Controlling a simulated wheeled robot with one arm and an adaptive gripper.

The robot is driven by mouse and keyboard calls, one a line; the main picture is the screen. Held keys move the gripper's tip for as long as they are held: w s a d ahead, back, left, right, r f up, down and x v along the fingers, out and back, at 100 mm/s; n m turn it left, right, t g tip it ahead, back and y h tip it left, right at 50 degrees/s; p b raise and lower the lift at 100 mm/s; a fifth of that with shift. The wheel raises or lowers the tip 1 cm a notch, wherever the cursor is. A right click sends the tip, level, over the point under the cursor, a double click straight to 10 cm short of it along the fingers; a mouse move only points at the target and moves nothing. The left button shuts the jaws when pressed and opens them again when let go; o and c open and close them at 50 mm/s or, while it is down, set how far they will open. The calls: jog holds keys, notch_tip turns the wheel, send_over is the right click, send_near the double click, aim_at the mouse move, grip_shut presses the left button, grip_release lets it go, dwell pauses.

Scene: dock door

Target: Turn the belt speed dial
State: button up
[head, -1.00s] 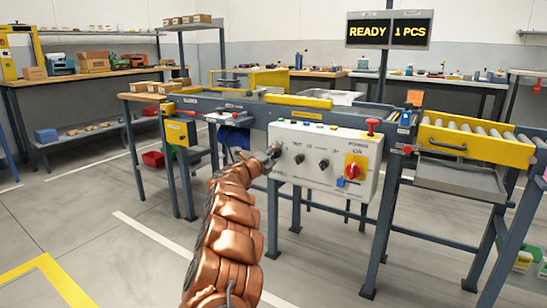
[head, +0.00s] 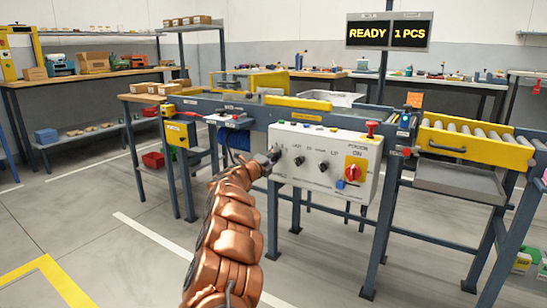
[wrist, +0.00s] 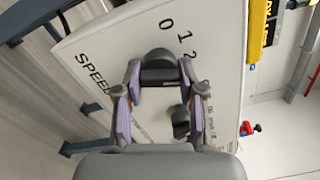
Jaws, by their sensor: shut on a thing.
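The belt speed dial (wrist: 159,55) is a dark round knob on the white control panel (head: 312,143). The word SPEED and the numbers 0, 1 and 2 are printed around it in the wrist view. My gripper (wrist: 159,74) is shut on the dial, with one finger on each side of it. In the head view my gripper (head: 271,158) is at the panel's left end and hides the dial. The dial's pointer cannot be made out.
Two more dark knobs (head: 299,160) (head: 323,165) and a red switch on a yellow plate (head: 354,170) sit to the right on the panel. A red button (head: 371,128) is on top. A display (head: 388,31) reads READY, 1 PCS.

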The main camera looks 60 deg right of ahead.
jog(key=n+p, duration=0.2)
jog(key=p, duration=0.2)
jog(key=r+n+p, duration=0.1)
jog(key=n+p, duration=0.1)
jog(key=p, duration=0.2)
jog(key=n+p, duration=0.3)
jog(key=p, duration=0.2)
jog(key=shift+n, duration=0.3)
jog(key=n+p, duration=0.5)
jog(key=p, duration=0.3)
jog(key=shift+f, duration=0.1)
jog(key=n+p, duration=0.2)
jog(key=p, duration=0.1)
jog(key=shift+w+f+n, duration=0.1)
jog(key=shift+f+n, duration=0.15)
jog(key=shift+n, duration=0.15)
jog(key=o, duration=1.2)
jog(key=shift+c, duration=0.2)
jog(key=shift+a, duration=0.1)
jog(key=a, duration=1.2)
jog(key=shift+s, duration=0.25)
